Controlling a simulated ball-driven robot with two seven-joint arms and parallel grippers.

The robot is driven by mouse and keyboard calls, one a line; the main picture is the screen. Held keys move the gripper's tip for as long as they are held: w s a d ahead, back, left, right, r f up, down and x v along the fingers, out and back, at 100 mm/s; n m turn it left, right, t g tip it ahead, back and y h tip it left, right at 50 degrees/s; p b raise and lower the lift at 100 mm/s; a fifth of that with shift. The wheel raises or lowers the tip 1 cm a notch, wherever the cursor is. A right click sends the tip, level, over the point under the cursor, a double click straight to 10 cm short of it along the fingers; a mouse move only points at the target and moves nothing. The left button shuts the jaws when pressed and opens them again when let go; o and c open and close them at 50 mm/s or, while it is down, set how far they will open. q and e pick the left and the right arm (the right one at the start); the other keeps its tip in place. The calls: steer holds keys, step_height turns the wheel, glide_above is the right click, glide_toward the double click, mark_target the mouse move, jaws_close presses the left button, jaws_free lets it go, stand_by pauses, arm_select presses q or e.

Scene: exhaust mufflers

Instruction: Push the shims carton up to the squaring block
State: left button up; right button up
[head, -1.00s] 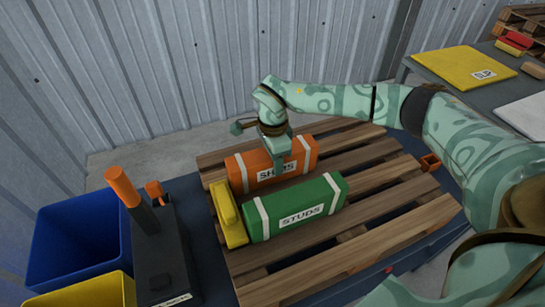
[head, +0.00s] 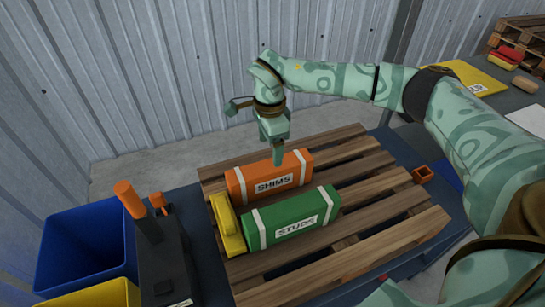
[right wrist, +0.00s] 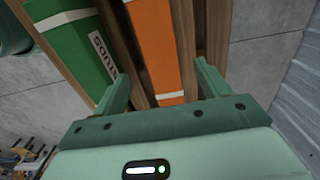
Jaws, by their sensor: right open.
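The orange shims carton (head: 290,172) lies on the wooden pallet, its left end close to the upper end of the yellow squaring block (head: 228,226). I cannot tell whether they touch. The green studs carton (head: 318,208) lies in front of it, its left end at the block. My right gripper (head: 278,160) is above the shims carton, fingers pointing down, open and empty. In the right wrist view, the orange carton (right wrist: 157,45) shows beyond and between the two spread fingers, with the green carton (right wrist: 68,45) to the left. My left gripper is out of view.
The slatted pallet (head: 385,228) has bare boards to the right and front. A black fixture with orange handles (head: 128,198) stands left, beside a blue bin (head: 82,240) and a yellow bin (head: 95,294). A small orange open box (head: 423,174) sits at the pallet's right edge.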

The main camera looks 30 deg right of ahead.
step_height(320, 180, up, 6)
steer(key=shift+f+p, duration=0.1)
steer(key=shift+p, duration=0.65)
